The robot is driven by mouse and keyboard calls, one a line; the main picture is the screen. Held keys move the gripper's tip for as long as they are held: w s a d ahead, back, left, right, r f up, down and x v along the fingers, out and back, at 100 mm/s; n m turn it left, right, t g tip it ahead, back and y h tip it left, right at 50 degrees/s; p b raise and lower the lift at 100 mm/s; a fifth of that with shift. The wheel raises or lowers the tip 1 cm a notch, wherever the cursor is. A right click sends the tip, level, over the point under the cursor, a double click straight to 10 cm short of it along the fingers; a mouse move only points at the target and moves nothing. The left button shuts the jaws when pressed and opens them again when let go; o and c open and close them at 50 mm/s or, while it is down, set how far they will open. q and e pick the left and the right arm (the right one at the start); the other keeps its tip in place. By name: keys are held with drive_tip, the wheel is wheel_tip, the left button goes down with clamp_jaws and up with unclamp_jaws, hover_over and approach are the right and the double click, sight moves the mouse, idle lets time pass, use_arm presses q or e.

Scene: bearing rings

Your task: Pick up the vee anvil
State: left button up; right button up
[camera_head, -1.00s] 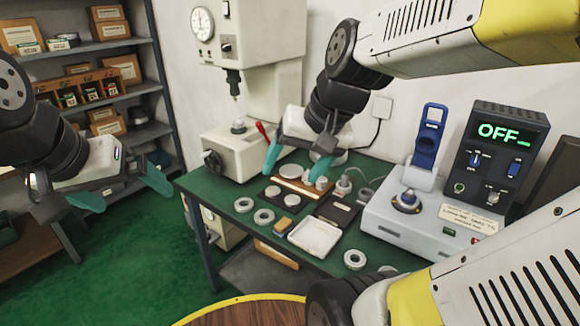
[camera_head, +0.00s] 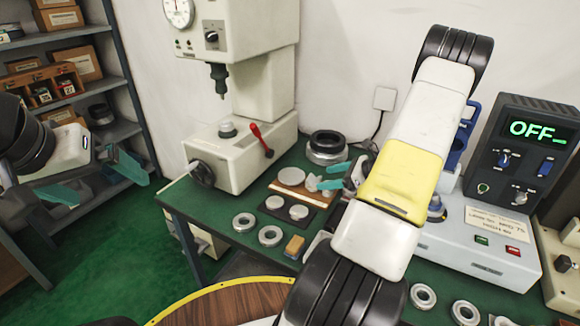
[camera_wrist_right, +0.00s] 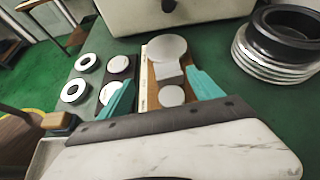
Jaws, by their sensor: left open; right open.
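A wooden board (camera_head: 288,189) on the green bench holds a large pale disc (camera_head: 291,177) and smaller pale parts at its right end. In the right wrist view, a blocky grey piece (camera_wrist_right: 168,73), apparently the vee anvil, sits on the board between the large disc (camera_wrist_right: 167,47) and a smaller disc (camera_wrist_right: 171,95). My right gripper (camera_wrist_right: 160,83) is open, its teal fingers on either side of the board's near part, holding nothing. In the head view the right gripper (camera_head: 326,176) is at the board's right end, partly hidden by my arm. My left gripper (camera_head: 108,188) is open and empty, left of the bench.
A dark plate (camera_head: 284,222) with two discs lies beside the board. Loose rings (camera_head: 243,222) and a yellow-brown block (camera_head: 294,246) lie nearer. A black and silver ring stack (camera_head: 327,147) stands behind, right of the white press (camera_head: 235,150). A control box (camera_head: 477,245) stands right.

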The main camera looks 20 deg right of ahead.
sight(314, 181)
drive_tip(key=shift+w+d+f+m, duration=0.1)
drive_tip(key=shift+d+f+m, duration=0.35)
drive_tip(key=shift+f, duration=0.2)
drive_tip(key=shift+w+f+t, duration=0.2)
drive_tip(key=shift+w+t, duration=0.05)
drive_tip(key=shift+t, duration=0.05)
drive_tip(key=x, duration=0.7)
drive_tip(key=shift+f, duration=0.3)
clamp_jaws()
